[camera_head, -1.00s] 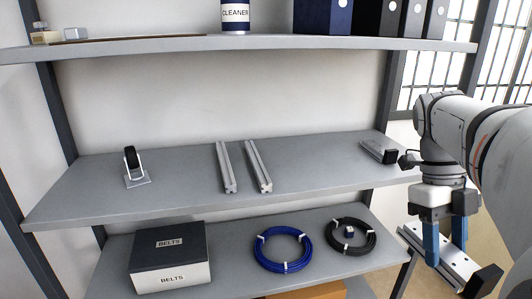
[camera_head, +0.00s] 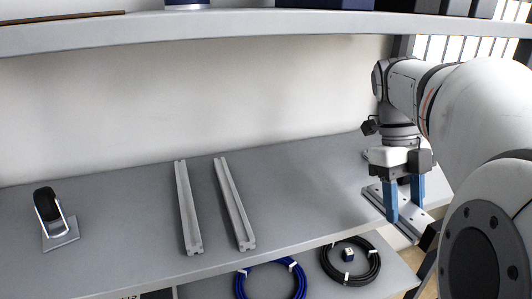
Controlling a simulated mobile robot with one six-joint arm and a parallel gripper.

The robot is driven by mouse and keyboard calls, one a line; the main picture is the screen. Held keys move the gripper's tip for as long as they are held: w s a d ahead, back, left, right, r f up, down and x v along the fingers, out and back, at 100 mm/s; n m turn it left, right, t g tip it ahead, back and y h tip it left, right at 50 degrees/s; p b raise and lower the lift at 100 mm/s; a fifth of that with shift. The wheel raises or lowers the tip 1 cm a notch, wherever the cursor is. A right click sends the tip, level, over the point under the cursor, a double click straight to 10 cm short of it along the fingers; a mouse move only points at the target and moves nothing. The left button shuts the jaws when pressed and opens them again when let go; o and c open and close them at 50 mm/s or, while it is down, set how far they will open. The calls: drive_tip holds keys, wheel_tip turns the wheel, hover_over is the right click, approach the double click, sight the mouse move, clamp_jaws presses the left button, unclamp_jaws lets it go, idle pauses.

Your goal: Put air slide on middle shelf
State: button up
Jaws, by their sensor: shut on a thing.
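My gripper (camera_head: 404,207) has its two blue fingers shut on the air slide, a silver flat rail (camera_head: 408,229) with a black end block (camera_head: 428,238). The slide points toward the lower right and overlaps the right front edge of the middle shelf (camera_head: 310,205) in the picture. I cannot tell whether it touches the shelf. The fingers hide the middle of the slide, and my arm hides part of the shelf's right end.
Two aluminium profiles (camera_head: 188,207) lie side by side on the middle shelf. A small black device on a stand (camera_head: 50,215) is at the left. Blue and black coils (camera_head: 350,262) lie below. The shelf between profiles and gripper is clear.

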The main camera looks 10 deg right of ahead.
drive_tip(key=w+a, duration=0.1)
drive_tip(key=w, duration=0.5)
drive_tip(key=w+a+f, duration=0.1)
drive_tip(key=w, duration=0.5)
drive_tip(key=w+a, duration=0.1)
drive_tip(key=w, duration=0.4)
drive_tip(key=shift+w+a+f, duration=0.2)
drive_tip(key=shift+w+f, duration=0.2)
wheel_tip(320, 180, down, 5)
drive_tip(key=shift+s+b, duration=0.1)
drive_tip(key=shift+b, duration=0.8)
drive_tip(key=shift+w+f, duration=0.2)
drive_tip(key=shift+r, duration=0.1)
drive_tip(key=o, duration=1.3)
